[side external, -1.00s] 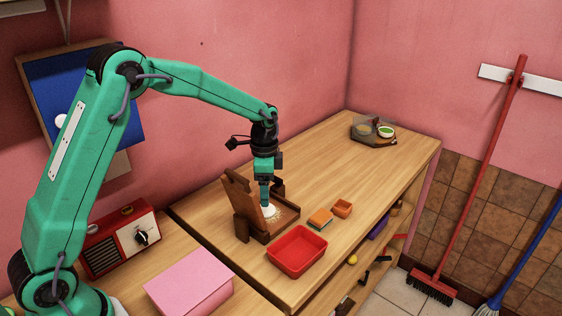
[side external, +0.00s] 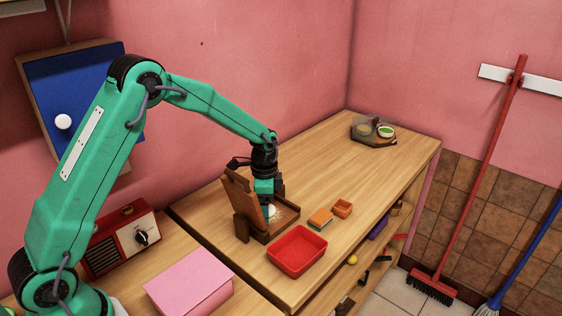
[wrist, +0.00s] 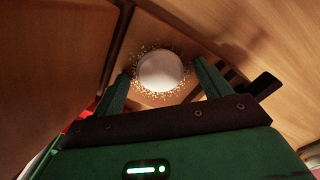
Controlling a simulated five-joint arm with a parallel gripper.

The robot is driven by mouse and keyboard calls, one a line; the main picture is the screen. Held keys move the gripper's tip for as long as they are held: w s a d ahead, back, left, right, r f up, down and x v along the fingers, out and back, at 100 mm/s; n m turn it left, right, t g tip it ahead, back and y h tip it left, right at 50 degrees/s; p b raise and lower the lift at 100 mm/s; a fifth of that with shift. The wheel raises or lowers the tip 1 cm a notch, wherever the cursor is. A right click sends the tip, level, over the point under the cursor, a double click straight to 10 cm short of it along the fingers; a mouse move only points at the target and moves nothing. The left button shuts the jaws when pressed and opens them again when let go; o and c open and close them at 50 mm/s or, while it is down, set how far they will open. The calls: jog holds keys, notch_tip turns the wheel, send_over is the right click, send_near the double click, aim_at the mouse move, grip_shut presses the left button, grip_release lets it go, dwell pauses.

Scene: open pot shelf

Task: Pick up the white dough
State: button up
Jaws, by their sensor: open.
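The white dough (wrist: 160,71) is a round pale ball with crumbs around it, lying on the floor of a small wooden press or box with a raised lid (side external: 240,196). In the side view only a small part of the dough (side external: 271,211) shows below my gripper. My gripper (wrist: 158,85) is open, with one green finger on each side of the dough in the wrist view. In the side view my gripper (side external: 267,204) points down inside the wooden box, close to the dough. I cannot tell whether the fingers touch it.
The raised lid stands left of my gripper. A red tray (side external: 297,251), an orange-topped block (side external: 320,219) and a small orange box (side external: 342,208) sit nearby. A pink box (side external: 190,283) is at the front. The table's far part is clear up to a dark tray (side external: 372,131).

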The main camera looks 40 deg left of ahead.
dwell(0.4)
jog(key=c, duration=1.1)
jog(key=shift+o, duration=0.2)
jog(key=shift+r, duration=0.1)
notch_tip(320, 180, up, 10)
